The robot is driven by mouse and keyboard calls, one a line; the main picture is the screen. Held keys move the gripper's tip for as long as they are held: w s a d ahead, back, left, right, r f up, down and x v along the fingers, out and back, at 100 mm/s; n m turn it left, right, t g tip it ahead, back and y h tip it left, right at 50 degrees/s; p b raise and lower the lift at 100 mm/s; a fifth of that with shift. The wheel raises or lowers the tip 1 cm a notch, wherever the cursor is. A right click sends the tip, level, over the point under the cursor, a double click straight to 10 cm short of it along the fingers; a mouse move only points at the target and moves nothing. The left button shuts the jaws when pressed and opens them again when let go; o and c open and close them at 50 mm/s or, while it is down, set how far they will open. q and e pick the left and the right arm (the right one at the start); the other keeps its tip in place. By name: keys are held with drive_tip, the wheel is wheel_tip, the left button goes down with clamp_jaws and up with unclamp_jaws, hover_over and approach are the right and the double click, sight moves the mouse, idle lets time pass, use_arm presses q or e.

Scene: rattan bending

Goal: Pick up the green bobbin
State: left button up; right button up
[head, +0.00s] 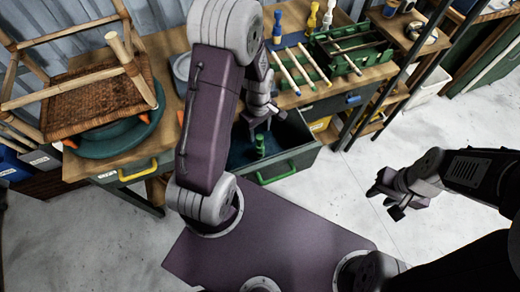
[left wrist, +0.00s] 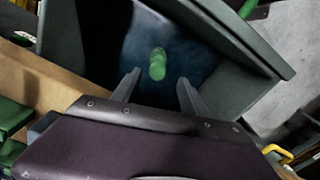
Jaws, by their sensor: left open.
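The green bobbin (head: 260,143) stands in the open drawer (head: 297,158) below the bench. In the left wrist view the green bobbin (left wrist: 157,64) shows between and beyond the two fingertips, on the drawer's dark blue floor. My left gripper (head: 262,112) is above the drawer, pointing down over the bobbin. It is open and empty, with its fingers (left wrist: 157,88) apart and not touching the bobbin. My right gripper (head: 388,196) hangs over the bare floor at the right, away from the drawer, and its jaw gap is not clear.
On the bench above are a green rack (head: 350,50), pale rods (head: 300,65), and blue, yellow and white bobbins. A woven stool (head: 95,105) lies on a green turntable (head: 120,140) at the left.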

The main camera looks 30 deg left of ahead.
sight(259, 137)
use_arm(q)
drive_tip(key=f, duration=0.5)
drive_tip(key=shift+w+b, duration=0.3)
drive_tip(key=shift+b, duration=0.1)
drive_tip(key=shift+s+r, duration=0.1)
drive_tip(key=c, duration=0.4)
clamp_jaws()
idle(0.4)
